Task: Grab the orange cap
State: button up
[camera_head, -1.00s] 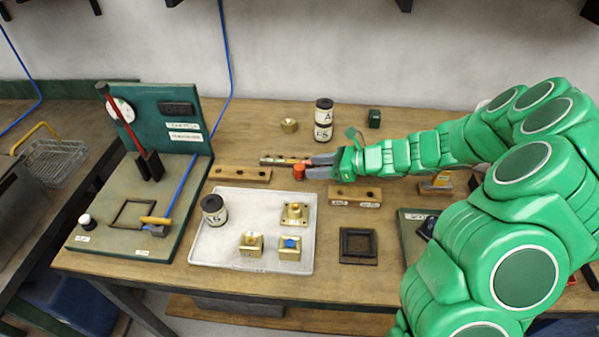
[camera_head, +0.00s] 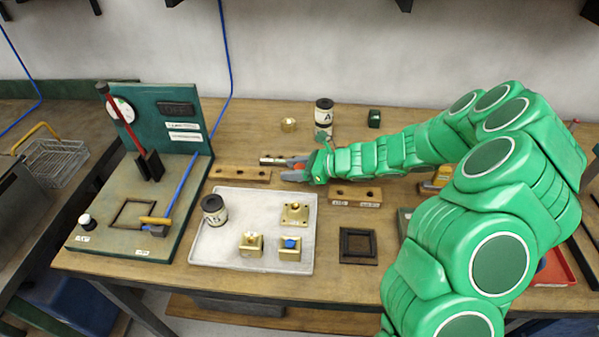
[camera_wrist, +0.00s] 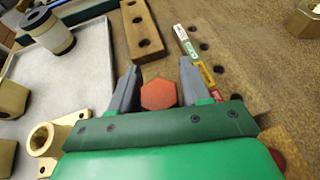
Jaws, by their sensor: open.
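The orange cap (camera_wrist: 158,94) is hexagonal in the wrist view and stands between the two grey fingers of my gripper (camera_wrist: 159,88). The fingers are apart, with a small gap on each side of the cap. In the head view my gripper (camera_head: 292,168) is low over the middle of the table, pointing left. There the cap (camera_head: 299,167) is mostly hidden by the fingers, and only a bit of orange shows.
A wooden block with holes (camera_head: 240,174) lies left of my gripper, another (camera_head: 355,195) to the right. The white tray (camera_head: 225,255) holds brass parts and a labelled canister. A black square frame (camera_head: 358,245) lies in front.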

jog(key=shift+c, duration=0.5)
jog(key=c, duration=0.6)
